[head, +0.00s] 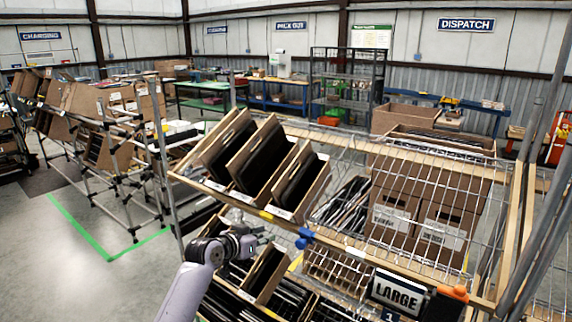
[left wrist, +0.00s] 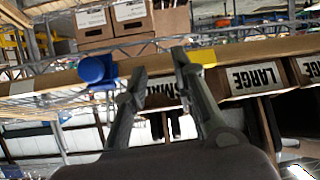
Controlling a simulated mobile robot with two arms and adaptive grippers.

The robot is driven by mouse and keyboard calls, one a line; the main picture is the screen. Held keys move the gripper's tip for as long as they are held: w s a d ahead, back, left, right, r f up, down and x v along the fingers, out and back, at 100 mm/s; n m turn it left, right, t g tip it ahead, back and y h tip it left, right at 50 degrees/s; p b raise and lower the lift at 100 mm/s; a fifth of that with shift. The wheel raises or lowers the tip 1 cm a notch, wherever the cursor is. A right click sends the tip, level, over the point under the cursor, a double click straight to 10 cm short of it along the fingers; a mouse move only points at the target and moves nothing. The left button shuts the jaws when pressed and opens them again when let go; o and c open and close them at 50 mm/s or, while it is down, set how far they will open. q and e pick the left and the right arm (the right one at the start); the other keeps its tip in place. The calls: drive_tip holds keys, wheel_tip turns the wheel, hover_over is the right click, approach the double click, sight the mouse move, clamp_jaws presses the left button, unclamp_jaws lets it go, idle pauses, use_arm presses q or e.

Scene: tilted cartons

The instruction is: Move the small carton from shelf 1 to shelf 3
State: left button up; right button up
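A narrow brown carton (head: 300,185) with dark contents stands tilted at the right end of a row on the upper tier of the near rack (head: 345,248). Its label, partly hidden by my fingers, appears to read SMALL upside down in the left wrist view (left wrist: 160,95). My left gripper (head: 264,237) is in front of and below that carton's front edge. In the left wrist view its two fingers (left wrist: 160,72) are apart, with a gap and nothing clearly gripped between them. My right gripper is not in view. I cannot tell which tier is shelf 3.
Two wider cartons (head: 260,155) (head: 226,143) stand left of it; LARGE labels (left wrist: 255,78) show in the left wrist view. A blue clamp (head: 305,237) projects near the gripper. Another carton (head: 265,274) stands just below. Wire mesh (head: 455,170) covers the right; floor is clear left.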

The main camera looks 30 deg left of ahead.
use_arm(q)
drive_tip(key=m+t+p, duration=0.1)
drive_tip(key=t+p, duration=0.1)
approach(281, 178)
drive_tip(key=shift+m+h, duration=0.3)
drive_tip(key=shift+h, duration=0.2)
drive_tip(key=x, duration=0.3)
drive_tip(key=b+x, duration=0.1)
drive_tip(key=x, duration=0.2)
drive_tip(key=b+x, duration=0.1)
drive_tip(key=x, duration=0.2)
drive_tip(key=shift+a+f, duration=0.15)
drive_tip(key=shift+a, duration=0.2)
drive_tip(key=shift+w+f, duration=0.1)
drive_tip(key=shift+w, duration=0.6)
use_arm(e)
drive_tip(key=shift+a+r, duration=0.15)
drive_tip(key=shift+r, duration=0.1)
use_arm(q)
drive_tip(key=shift+c, duration=1)
clamp_jaws()
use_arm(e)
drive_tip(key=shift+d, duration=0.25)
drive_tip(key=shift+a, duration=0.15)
